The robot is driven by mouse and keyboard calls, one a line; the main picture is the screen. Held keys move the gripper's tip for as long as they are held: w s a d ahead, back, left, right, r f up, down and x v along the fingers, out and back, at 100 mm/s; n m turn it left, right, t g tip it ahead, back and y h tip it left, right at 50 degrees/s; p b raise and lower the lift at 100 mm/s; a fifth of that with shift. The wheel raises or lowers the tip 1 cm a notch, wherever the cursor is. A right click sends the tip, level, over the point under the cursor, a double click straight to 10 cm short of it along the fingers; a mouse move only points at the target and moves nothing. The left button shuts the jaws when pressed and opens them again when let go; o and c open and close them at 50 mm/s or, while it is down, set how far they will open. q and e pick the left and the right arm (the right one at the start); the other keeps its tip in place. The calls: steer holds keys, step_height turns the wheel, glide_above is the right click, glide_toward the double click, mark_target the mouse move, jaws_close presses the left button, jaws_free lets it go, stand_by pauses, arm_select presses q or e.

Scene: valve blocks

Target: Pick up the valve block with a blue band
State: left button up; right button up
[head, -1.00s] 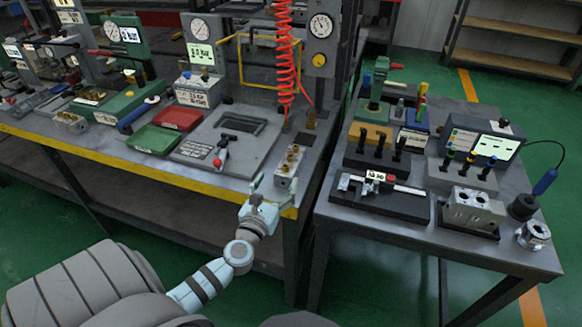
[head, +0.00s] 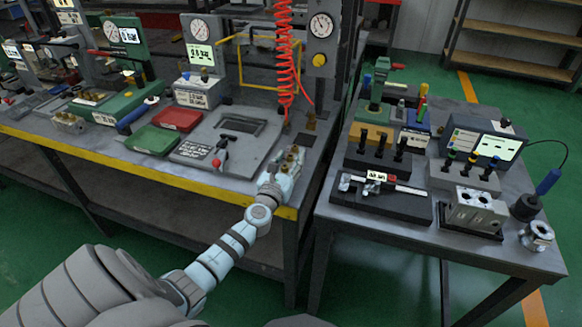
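A small metal valve block with brass fittings (head: 292,157) stands near the front right corner of the left bench. My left gripper (head: 280,176) is at this block, and its fingers overlap the block's front and sides. The gripper hides most of the block's body, and I cannot tell whether the fingers press on it. No blue band can be made out on it. A second block with brass fittings (head: 68,122) sits at the far left of the bench; no band shows clearly there either. My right gripper is not in view.
A grey fixture plate (head: 195,154), a red tray (head: 182,118) and a green tray (head: 152,139) lie left of the gripper. A red coiled hose (head: 285,60) hangs behind the block. The right bench (head: 345,212) holds gauges and a caliper, across a narrow gap.

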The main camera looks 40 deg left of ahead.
arm_select(q)
jaws_close()
